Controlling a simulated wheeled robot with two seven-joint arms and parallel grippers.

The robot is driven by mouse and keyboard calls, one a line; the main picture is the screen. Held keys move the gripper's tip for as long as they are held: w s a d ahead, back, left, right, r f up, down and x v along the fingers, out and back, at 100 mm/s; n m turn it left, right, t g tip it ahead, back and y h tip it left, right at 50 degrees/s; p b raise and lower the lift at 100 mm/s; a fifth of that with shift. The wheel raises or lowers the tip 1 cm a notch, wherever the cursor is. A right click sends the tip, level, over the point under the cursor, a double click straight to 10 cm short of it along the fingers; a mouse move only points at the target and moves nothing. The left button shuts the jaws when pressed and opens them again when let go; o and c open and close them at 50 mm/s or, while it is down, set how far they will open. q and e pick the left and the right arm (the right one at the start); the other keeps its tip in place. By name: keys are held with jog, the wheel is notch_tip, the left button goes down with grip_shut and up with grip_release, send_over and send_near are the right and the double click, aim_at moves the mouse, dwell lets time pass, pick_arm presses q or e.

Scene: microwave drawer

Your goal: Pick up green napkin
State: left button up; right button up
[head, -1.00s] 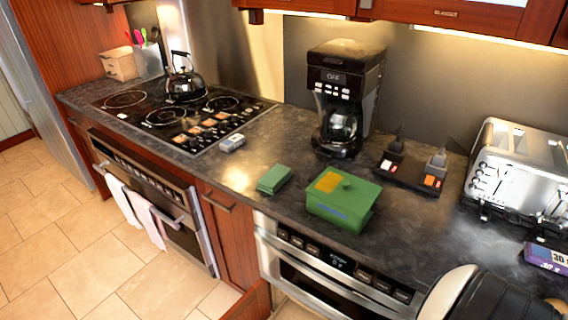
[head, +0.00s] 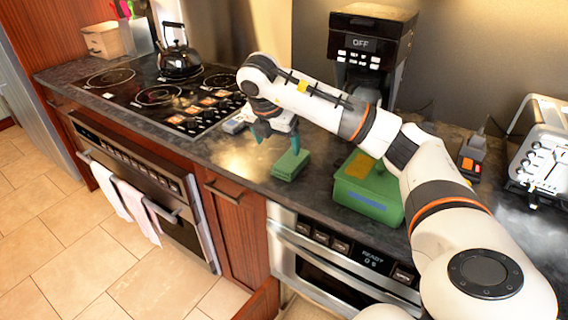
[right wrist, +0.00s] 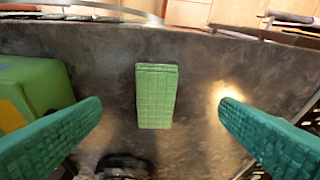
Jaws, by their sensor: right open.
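The green napkin (head: 291,165) is a folded stack lying on the dark countertop, near its front edge. It also shows in the right wrist view (right wrist: 157,96), flat on the counter and between the two fingers in the picture. My right gripper (head: 277,138) is open and empty, above the counter and just behind and to the left of the napkin. Its teal fingers (right wrist: 160,135) spread on either side of the napkin in the right wrist view, apart from it. My left gripper is not in view.
A green box (head: 368,190) stands right of the napkin, partly behind my arm. The stove (head: 160,92) with a kettle (head: 178,58) is to the left. A coffee maker (head: 369,50) and a toaster (head: 540,145) stand behind and right. Bare counter surrounds the napkin.

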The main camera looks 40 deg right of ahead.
jog(key=shift+s+d+m+h, duration=0.1)
jog(key=shift+d+m+h, duration=0.25)
jog(key=shift+d, duration=0.55)
send_over(291, 159)
jog(key=s+a, duration=0.1)
jog(key=a, duration=0.2)
jog(key=f, duration=0.2)
jog(key=f+p, duration=0.1)
jog(key=f, duration=0.1)
jog(key=shift+s+d+f, duration=0.15)
jog(key=shift+d+f, duration=0.05)
jog(key=shift+f, duration=0.05)
jog(key=x, duration=0.1)
jog(key=p+x, duration=0.1)
jog(key=x, duration=0.2)
jog(key=shift+w+d+f, duration=0.2)
jog(key=shift+w+d, duration=0.1)
jog(key=shift+d, duration=0.05)
jog(key=shift+w+d+f+p, duration=0.15)
jog(key=shift+f+p, duration=0.15)
jog(key=shift+f, duration=0.15)
jog(key=shift+c, duration=0.3)
